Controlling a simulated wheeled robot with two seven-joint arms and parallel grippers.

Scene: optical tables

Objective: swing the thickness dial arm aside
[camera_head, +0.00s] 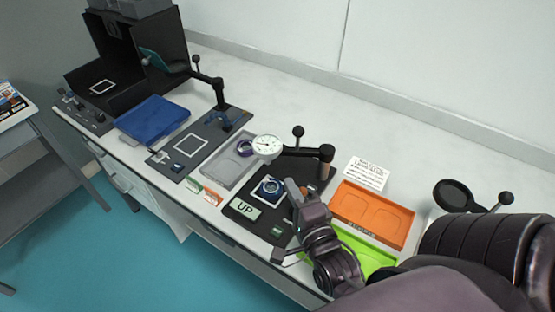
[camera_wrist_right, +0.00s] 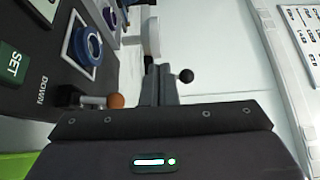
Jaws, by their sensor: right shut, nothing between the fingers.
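The thickness dial arm (camera_head: 300,152) is a black bar reaching left from its post (camera_head: 326,162). It carries a white round dial (camera_head: 267,147) and a black ball knob (camera_head: 298,131). A blue-ringed part (camera_head: 270,189) sits on the black base below; I cannot tell whether the dial is directly over it. My right gripper (camera_head: 291,184) is shut and empty, in front of the arm and beside the ring. In the right wrist view the shut fingers (camera_wrist_right: 158,68) point toward the dial's edge (camera_wrist_right: 151,38), with the ball knob (camera_wrist_right: 186,75) to their right. Contact is unclear.
An orange tray (camera_head: 372,215) and a green tray (camera_head: 360,248) lie to the right, the green one partly behind my arm. The white bench behind the dial is clear.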

